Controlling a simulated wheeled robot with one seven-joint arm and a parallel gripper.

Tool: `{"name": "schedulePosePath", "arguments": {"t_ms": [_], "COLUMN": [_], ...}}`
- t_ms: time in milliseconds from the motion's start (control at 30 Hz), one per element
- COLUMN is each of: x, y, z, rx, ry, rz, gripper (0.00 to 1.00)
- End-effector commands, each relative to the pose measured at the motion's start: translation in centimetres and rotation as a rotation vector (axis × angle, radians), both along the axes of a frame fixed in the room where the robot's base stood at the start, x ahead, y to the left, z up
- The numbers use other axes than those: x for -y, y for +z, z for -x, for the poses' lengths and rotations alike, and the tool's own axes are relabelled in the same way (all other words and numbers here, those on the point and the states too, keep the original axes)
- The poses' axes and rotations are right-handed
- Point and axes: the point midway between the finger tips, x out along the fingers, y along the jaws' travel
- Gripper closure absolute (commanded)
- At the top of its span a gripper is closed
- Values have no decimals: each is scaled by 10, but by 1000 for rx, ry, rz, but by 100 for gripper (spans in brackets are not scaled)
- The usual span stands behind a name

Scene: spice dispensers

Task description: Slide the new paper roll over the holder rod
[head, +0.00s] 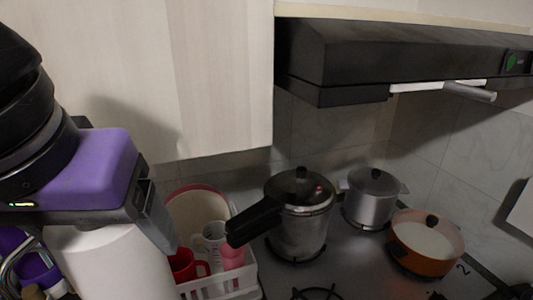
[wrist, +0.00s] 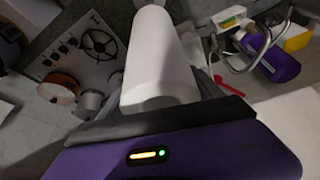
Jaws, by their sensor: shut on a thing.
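My gripper (head: 118,228), with a purple body, is at the left of the head view and points down. It is shut on a white paper roll (head: 110,265), whose lower part is cut off by the picture's edge. In the wrist view the roll (wrist: 157,55) lies between the fingers and extends away from the gripper. I cannot clearly make out the holder rod. A bent chrome tube frame (wrist: 243,58) shows right of the roll in the wrist view, apart from it; I cannot tell whether it belongs to the holder.
A white dish rack (head: 240,280) with cups stands right of the roll. A pressure cooker (head: 300,215), a steel pot (head: 371,200) and an orange pan (head: 425,245) are on the stove. A cabinet (head: 170,80) and range hood (head: 390,60) hang above.

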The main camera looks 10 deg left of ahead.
Motion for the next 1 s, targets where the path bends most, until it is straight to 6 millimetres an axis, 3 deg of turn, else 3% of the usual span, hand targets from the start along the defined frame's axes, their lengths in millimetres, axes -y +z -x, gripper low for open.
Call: {"name": "schedulePosePath", "arguments": {"t_ms": [67,1000], "x": [0,0], "y": [-8,-21], "z": [0,0], "rx": [0,1], "ry": [0,0], "rz": [1,-1], "gripper": [92,92]}}
